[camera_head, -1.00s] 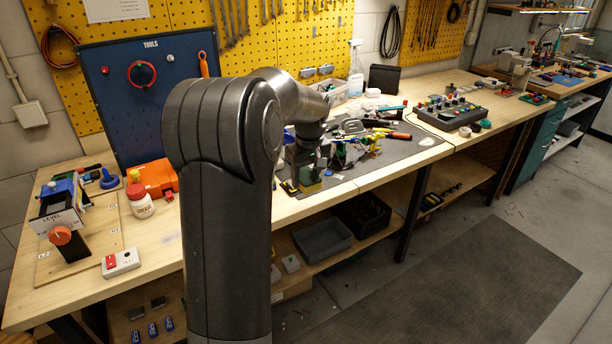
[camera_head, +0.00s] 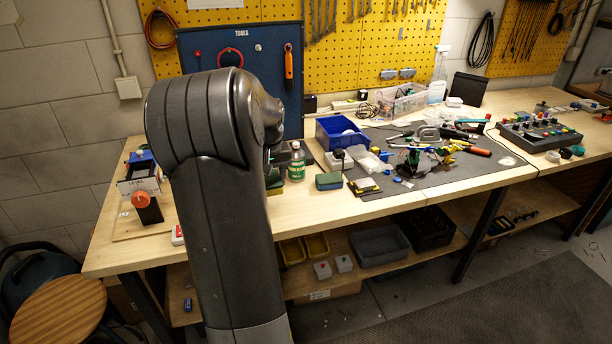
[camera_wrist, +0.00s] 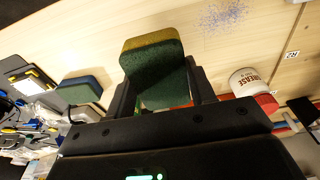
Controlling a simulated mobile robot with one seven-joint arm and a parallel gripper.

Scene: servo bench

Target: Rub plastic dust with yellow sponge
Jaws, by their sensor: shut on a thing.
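My gripper (camera_wrist: 160,95) is shut on the yellow sponge (camera_wrist: 153,44), a block with a yellow layer and a dark green face. In the wrist view it is held over the bare wood of the bench. The plastic dust (camera_wrist: 223,16), a patch of small blue specks, lies on the wood beyond the sponge and to its right, apart from it. In the head view my arm hides the dust and most of my gripper; the sponge (camera_head: 274,186) only partly shows beside the arm.
A green-labelled bottle (camera_head: 297,163) stands close by. A cluttered dark mat (camera_head: 455,172) lies farther right.

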